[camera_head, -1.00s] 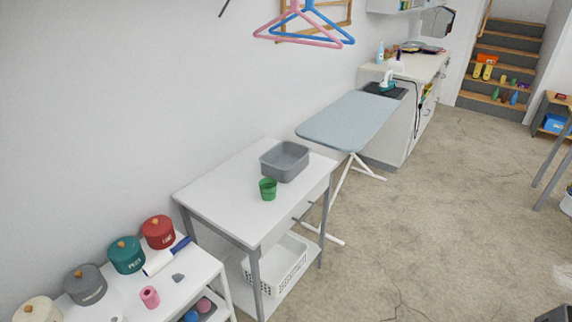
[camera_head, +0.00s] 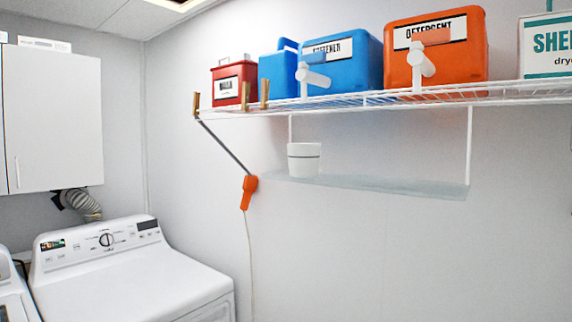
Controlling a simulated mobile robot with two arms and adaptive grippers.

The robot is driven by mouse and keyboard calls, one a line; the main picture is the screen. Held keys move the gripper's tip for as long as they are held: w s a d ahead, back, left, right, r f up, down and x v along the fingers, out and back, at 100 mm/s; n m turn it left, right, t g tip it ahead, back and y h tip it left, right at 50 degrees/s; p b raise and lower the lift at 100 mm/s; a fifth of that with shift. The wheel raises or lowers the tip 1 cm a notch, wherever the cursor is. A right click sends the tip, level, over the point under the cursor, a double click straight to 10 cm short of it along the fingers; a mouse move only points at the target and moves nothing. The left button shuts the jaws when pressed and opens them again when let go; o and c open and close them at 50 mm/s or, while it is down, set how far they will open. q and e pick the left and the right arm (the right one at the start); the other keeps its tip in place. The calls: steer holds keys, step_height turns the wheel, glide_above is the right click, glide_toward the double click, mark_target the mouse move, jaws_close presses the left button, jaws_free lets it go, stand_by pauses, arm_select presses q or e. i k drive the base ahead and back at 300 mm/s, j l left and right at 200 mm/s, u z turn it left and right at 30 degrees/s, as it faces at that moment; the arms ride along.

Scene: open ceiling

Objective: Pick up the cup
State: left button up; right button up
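A white cup (camera_head: 304,159) with a thin dark line below its rim stands upright at the left end of a glass shelf (camera_head: 390,184) on the wall. The shelf hangs below a white wire rack. Nothing touches the cup apart from the shelf under it. Neither of my grippers shows in the head view.
A white wire rack (camera_head: 400,98) above the cup holds a red box (camera_head: 233,82), blue containers (camera_head: 342,66) and an orange detergent container (camera_head: 440,48). A white washer or dryer (camera_head: 140,285) stands lower left. A white cabinet (camera_head: 55,115) hangs at left. The shelf right of the cup is clear.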

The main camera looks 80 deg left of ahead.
mark_target(303, 157)
steer(key=u, duration=0.4)
steer(key=j+u, duration=0.1)
steer(key=u, duration=1.2)
steer(key=i+u, duration=0.1)
steer(key=u, duration=0.7)
steer(key=i+j, duration=0.05)
